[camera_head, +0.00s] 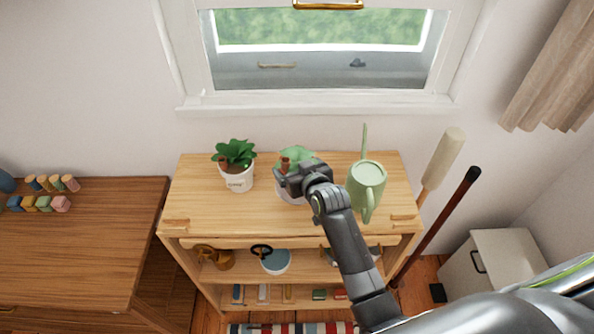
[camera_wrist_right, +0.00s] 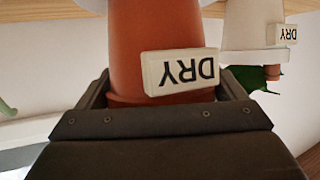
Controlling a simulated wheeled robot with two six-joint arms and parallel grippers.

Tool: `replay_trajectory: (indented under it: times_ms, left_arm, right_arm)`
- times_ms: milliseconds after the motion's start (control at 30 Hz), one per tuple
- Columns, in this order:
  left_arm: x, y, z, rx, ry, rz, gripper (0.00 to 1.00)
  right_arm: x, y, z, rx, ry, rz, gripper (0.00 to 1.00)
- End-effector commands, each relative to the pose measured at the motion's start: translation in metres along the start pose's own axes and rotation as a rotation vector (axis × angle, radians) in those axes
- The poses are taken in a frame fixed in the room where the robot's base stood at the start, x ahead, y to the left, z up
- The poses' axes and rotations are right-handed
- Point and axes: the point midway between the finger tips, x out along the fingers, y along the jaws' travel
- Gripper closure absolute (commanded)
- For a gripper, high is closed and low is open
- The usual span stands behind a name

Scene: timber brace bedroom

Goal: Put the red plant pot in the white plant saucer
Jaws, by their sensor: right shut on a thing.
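The red plant pot (camera_wrist_right: 128,45) fills the middle of the right wrist view, upside down there, with a white DRY label on its side. My right gripper (camera_head: 301,178) is shut on it near its rim. In the head view the gripper hides most of the pot, and its green leaves (camera_head: 297,153) show behind. The white plant saucer (camera_head: 290,198) shows below the gripper on the wooden shelf top, and its edge shows behind the pot's base in the wrist view (camera_wrist_right: 90,5). I cannot tell whether the base touches it. My left gripper is out of view.
A white plant pot (camera_head: 239,183) with green leaves stands to the left; a green watering can (camera_head: 367,184) stands close on the right. The shelf top (camera_head: 200,205) is clear at its left front. A window (camera_head: 320,60) is behind.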

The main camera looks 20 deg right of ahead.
Motion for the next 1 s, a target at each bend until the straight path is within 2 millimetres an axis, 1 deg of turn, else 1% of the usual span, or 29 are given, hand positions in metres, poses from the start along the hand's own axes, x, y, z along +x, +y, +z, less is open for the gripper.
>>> replay_trajectory:
  times_ms: [100,200,567,600,667,700,1000]
  left_arm:
    - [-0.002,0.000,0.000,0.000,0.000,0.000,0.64]
    - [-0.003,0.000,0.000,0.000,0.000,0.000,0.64]
    - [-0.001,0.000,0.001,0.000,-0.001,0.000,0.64]
    - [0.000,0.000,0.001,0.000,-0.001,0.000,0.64]
    - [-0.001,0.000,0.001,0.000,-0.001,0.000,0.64]
    - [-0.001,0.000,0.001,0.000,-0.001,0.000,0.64]
    - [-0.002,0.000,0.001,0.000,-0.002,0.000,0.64]
  right_arm:
    - [0.005,0.000,0.009,0.000,0.005,0.000,0.59]
    - [0.007,0.000,0.013,-0.001,0.008,0.001,0.59]
    - [0.008,0.000,0.017,-0.001,0.008,0.001,0.59]
    - [0.009,0.000,0.020,-0.001,0.001,0.001,0.09]
    - [0.008,0.000,0.020,-0.001,0.001,0.001,0.01]
    - [0.008,0.000,0.020,-0.001,0.001,0.001,0.00]
    - [0.005,0.000,0.017,0.000,0.002,0.001,0.00]
